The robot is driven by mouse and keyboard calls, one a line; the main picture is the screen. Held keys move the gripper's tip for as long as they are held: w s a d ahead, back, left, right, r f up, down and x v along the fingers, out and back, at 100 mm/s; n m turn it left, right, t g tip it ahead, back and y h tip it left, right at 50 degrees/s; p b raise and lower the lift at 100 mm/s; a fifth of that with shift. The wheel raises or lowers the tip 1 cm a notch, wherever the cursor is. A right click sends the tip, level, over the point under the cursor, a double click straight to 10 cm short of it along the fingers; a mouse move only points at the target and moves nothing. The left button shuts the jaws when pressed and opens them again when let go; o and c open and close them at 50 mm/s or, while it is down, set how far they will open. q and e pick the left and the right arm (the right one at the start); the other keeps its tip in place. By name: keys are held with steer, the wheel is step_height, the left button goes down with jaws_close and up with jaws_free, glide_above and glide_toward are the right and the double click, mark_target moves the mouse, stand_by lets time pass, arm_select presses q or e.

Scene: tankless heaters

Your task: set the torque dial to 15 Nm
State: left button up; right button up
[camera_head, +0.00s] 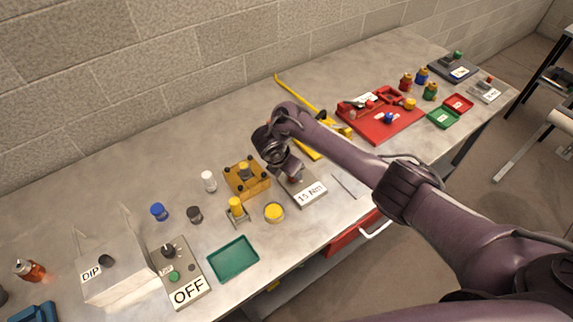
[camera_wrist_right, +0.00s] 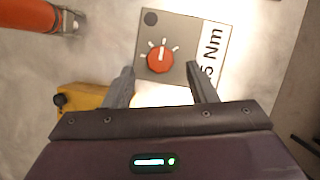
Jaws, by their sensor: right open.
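The torque dial is a round orange-red knob (camera_wrist_right: 160,59) with a white pointer line, on a grey box (camera_wrist_right: 181,22) with white tick marks. In the right wrist view the pointer is nearly straight up. A white label (camera_wrist_right: 212,50) beside the knob is partly cut off there; in the head view it reads "15 Nm" (camera_head: 312,194). My right gripper (camera_wrist_right: 159,68) is open, with one finger on either side of the knob's lower part in the picture. I cannot tell whether the fingers touch it. In the head view my right gripper (camera_head: 292,172) hides much of the box. My left gripper is not in view.
A yellow block with bolts (camera_head: 246,178) stands just left of the dial box. A yellow round cap (camera_head: 274,212) and a green tray (camera_head: 233,259) lie in front. A red board (camera_head: 380,128) and a yellow bar (camera_head: 300,97) are behind and right.

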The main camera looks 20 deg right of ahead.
steer(key=v, duration=0.4)
steer(key=shift+a+r+p, duration=0.1)
steer(key=shift+r+p, duration=0.05)
steer(key=shift+p, duration=0.2)
